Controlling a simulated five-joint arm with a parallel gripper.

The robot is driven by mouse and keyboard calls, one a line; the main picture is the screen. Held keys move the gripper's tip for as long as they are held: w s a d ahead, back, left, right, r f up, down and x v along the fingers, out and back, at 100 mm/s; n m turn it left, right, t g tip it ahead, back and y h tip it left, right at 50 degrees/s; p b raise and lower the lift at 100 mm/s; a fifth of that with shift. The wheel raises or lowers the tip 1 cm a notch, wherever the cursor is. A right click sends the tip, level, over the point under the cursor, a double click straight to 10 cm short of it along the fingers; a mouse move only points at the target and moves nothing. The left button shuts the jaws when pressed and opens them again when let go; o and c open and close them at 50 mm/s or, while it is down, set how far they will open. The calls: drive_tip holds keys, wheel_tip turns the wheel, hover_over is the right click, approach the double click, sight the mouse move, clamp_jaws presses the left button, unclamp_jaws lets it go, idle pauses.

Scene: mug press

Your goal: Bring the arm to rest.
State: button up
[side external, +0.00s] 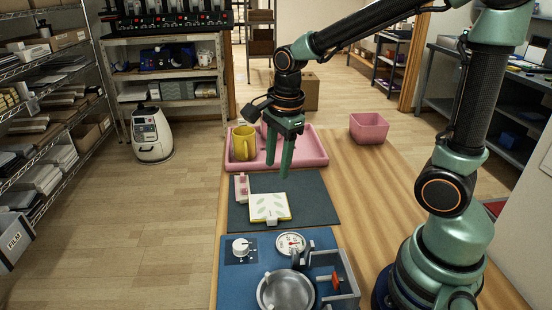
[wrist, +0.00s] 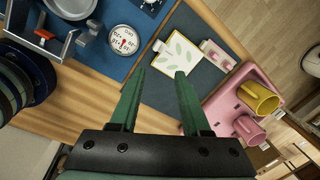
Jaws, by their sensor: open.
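My gripper (side external: 278,170) hangs in the air with its green fingers pointing down, near the pink tray (side external: 312,150) and the dark mat (side external: 315,205). In the wrist view, the fingers of my gripper (wrist: 160,74) are apart with nothing between them. A yellow mug (side external: 242,143) stands in the tray at its left end. The wrist view shows the yellow mug (wrist: 259,98) and a pink mug (wrist: 249,129) in the tray; I cannot make out the pink mug in the side view.
A leaf-patterned sheet (side external: 270,207) and a pink block (side external: 242,187) lie on the dark mat. The blue mat (side external: 228,285) carries a dial gauge (side external: 291,243), a knob (side external: 241,248) and the press with its round metal dish (side external: 286,291). A pink bin (side external: 369,129) stands behind.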

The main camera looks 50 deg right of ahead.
drive_tip(key=s+r+n+t, duration=0.2)
drive_tip(key=s+r+n, duration=0.1)
drive_tip(key=n, duration=0.7)
drive_tip(key=s+r+n+t, duration=0.2)
drive_tip(key=s+r+n, duration=0.1)
drive_tip(key=n, duration=0.7)
drive_tip(key=shift+r+n, duration=0.4)
drive_tip(key=shift+r, duration=0.1)
